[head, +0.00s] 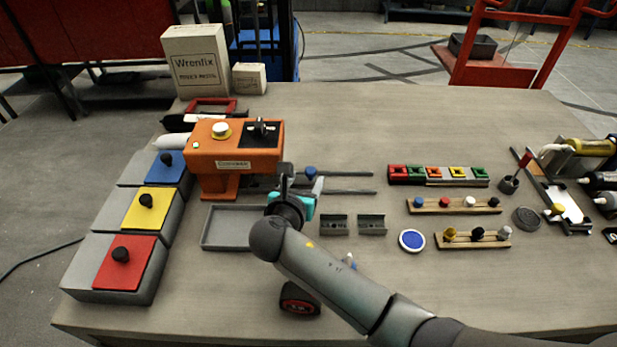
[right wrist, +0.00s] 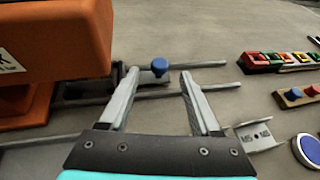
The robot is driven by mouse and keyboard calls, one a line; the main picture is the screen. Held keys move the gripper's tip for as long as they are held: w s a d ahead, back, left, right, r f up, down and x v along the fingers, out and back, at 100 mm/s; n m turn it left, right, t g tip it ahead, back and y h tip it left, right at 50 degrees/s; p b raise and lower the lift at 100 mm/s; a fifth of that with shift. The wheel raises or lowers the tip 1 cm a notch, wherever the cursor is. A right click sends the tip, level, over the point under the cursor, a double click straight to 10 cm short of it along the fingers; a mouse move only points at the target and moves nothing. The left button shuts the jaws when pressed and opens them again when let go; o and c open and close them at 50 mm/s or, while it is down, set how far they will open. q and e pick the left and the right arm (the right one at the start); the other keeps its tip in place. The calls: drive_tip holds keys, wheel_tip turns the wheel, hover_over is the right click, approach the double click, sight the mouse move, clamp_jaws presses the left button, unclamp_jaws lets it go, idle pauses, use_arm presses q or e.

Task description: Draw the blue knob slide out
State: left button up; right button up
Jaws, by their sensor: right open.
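The blue knob (head: 311,173) stands on a small dark slide on two thin parallel rails, just right of the orange machine (head: 236,158). In the right wrist view the blue knob (right wrist: 160,67) appears between the tips of my open right gripper (right wrist: 160,76), near the far end of the fingers. The fingers look apart from it, though the height between them is hard to tell. My left gripper is not in view.
The orange machine stands close left of the gripper. A grey tray (head: 207,237) and two small grey brackets (head: 334,231) lie in front. A blue round pad (head: 412,240) and racks of coloured parts (head: 437,184) are to the right. The rails' right ends are clear.

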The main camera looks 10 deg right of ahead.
sight(310, 172)
drive_tip(key=shift+b+x, duration=0.4)
drive_tip(key=shift+x, duration=1.65)
clamp_jaws()
